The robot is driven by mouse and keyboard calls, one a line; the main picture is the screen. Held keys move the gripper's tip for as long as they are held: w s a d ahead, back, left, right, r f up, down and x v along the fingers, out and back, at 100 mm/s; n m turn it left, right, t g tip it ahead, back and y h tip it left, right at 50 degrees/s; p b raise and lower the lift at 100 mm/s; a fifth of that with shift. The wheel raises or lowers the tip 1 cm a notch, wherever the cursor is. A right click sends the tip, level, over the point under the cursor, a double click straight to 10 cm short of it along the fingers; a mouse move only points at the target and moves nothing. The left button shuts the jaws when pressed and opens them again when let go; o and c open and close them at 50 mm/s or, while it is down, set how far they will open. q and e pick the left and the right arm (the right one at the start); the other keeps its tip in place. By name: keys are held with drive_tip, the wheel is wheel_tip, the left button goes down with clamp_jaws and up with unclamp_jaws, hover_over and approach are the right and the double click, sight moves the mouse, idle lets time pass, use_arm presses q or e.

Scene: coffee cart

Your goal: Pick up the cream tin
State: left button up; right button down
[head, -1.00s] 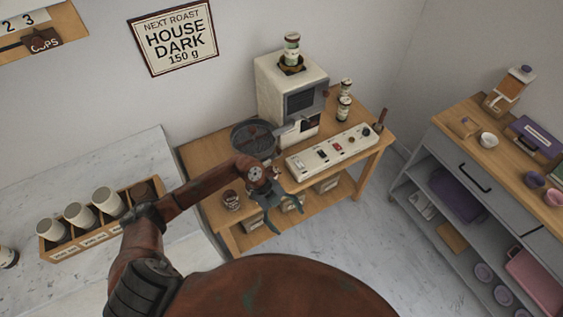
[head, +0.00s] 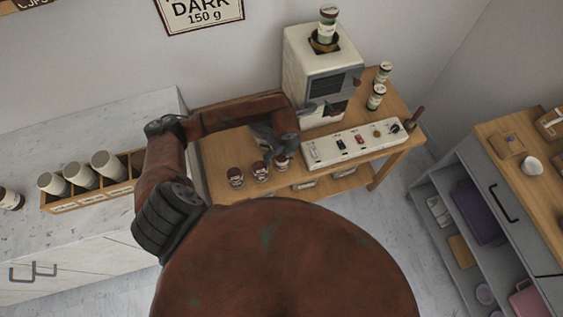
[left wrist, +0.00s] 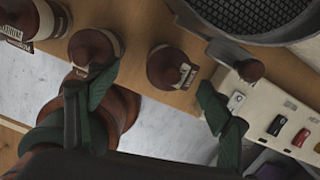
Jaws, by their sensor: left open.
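Three small brown-lidded tins stand in a row along the front edge of the wooden cart: a left tin (head: 235,177), a middle tin (head: 260,172) and a right tin (head: 282,162). I cannot tell which is the cream tin. The left wrist view shows a tin with a "MEDIUM" label (left wrist: 40,18), another tin (left wrist: 95,48) and a third tin (left wrist: 172,68) with a pale label. My left gripper (head: 272,150) is open, pointing down above the right end of the row. In the wrist view its green fingers (left wrist: 155,95) spread below the third tin, holding nothing.
A white machine (head: 308,75) with a green-labelled tin (head: 327,18) on top stands behind. A white switch panel (head: 350,146) is close on the right, with two pale tins (head: 376,97) beyond. A cup rack (head: 95,195) is at left. A round mesh-bottomed pan (left wrist: 250,15) is near the gripper.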

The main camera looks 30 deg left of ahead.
use_arm(q)
drive_tip(key=w+f, duration=0.2)
drive_tip(key=f, duration=0.1)
drive_tip(key=shift+w+f, duration=0.2)
drive_tip(key=shift+s, duration=0.25)
drive_tip(key=shift+s+r, duration=0.15)
drive_tip(key=shift+c, duration=0.5)
drive_tip(key=shift+w+f, duration=0.2)
drive_tip(key=shift+w, duration=0.1)
drive_tip(key=c, duration=0.5)
drive_tip(key=shift+s+r, duration=0.1)
drive_tip(key=shift+c, duration=0.7)
drive_tip(key=shift+s, duration=0.1)
drive_tip(key=shift+c, duration=1.6)
drive_tip(key=c, duration=0.5)
drive_tip(key=shift+c, duration=1.4)
use_arm(e)
drive_tip(key=shift+w, duration=1.2)
